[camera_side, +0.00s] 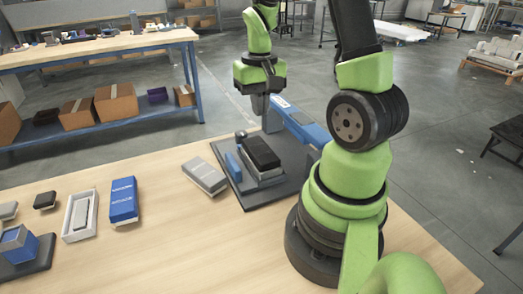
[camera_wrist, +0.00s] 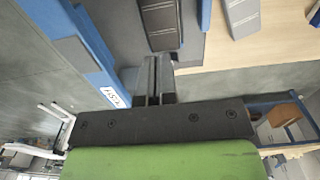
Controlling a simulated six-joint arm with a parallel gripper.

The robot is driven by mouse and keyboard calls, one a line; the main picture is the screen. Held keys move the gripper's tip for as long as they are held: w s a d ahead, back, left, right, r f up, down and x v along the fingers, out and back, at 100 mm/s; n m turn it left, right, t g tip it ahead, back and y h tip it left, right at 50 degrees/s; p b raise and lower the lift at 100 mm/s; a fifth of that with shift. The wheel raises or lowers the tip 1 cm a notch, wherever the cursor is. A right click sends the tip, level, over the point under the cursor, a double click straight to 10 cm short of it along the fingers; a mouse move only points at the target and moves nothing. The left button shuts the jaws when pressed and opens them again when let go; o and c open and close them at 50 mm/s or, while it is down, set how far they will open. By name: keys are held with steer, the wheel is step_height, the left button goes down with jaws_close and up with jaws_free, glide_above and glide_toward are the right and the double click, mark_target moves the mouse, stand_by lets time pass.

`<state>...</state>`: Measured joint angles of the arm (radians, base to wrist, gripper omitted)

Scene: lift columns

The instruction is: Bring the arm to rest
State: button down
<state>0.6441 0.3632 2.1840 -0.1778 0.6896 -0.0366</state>
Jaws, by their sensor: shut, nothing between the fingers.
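My gripper (camera_side: 259,108) hangs pointing down, above the far edge of the wooden table in the side view. In the wrist view its two fingers (camera_wrist: 158,64) are together with nothing between them. A dark base plate (camera_side: 238,184) on the table lies below and nearer the side camera. It bears a black-topped block (camera_side: 262,152), a small blue block (camera_side: 233,164) and a blue column arm (camera_side: 302,124). In the wrist view, the black block (camera_wrist: 160,22) shows just beyond the fingertips; I cannot tell the exact gap.
A grey box (camera_side: 204,177), a blue box (camera_side: 124,200) and an open white box (camera_side: 79,216) lie to the left on the table. A blue-and-grey fixture (camera_side: 24,250) stands at the left edge. The table's front middle is clear.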

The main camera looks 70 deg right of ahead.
steer(key=s+a+r+n+t+y, duration=0.1)
steer(key=s+a+r+n+t, duration=0.1)
steer(key=a+r, duration=0.5)
steer(key=s+a+r+n+t, duration=0.2)
steer(key=a+r+t, duration=0.3)
steer(key=a, duration=0.5)
step_height(320, 180, up, 3)
steer(key=shift+s+a+f+n+y, duration=0.15)
steer(key=shift+s+n+y, duration=0.25)
steer(key=shift+s, duration=0.1)
